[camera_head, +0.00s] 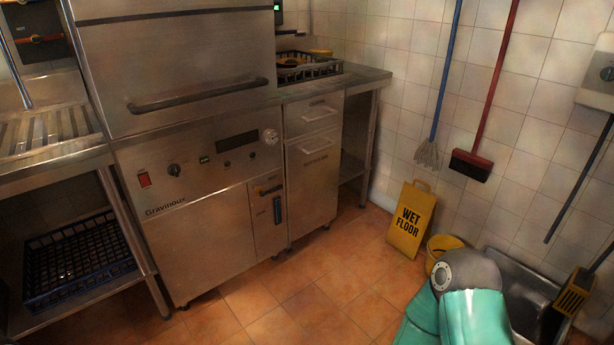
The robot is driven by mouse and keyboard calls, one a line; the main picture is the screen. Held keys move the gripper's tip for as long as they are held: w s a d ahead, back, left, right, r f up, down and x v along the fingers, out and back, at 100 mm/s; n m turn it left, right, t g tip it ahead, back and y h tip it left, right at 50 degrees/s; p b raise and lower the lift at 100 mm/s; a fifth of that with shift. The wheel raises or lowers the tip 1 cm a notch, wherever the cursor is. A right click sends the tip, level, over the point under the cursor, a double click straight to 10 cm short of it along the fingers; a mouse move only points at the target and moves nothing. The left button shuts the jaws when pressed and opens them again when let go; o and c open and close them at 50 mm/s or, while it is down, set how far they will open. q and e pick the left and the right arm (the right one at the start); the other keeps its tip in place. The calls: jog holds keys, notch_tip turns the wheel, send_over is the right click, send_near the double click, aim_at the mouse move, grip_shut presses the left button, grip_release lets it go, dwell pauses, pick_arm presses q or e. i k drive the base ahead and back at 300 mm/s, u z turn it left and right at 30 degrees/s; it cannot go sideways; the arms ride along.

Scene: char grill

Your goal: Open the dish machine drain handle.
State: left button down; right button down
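The steel dish machine (215,215) stands at the left centre, marked Gravinoux, with its hood down. On a narrow panel at its lower right front is a small upright blue handle (277,210). Just above it is a short, dark and yellowish sideways part (268,190). The lettering there is too small to read, so I cannot tell for sure which is the drain handle. Neither gripper is in view. Part of my teal arm shows at the bottom right, well apart from the machine.
A yellow wet floor sign (411,219) leans by the wall, with a yellow bucket (441,250) beside it. A steel basin (520,285) is at the lower right. A rack (75,262) sits on the left lower shelf. The tiled floor (300,290) before the machine is clear.

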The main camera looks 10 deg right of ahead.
aim_at(279, 187)
jog(key=z, duration=0.15)
jog(key=i, duration=1.45)
jog(key=u, duration=0.8)
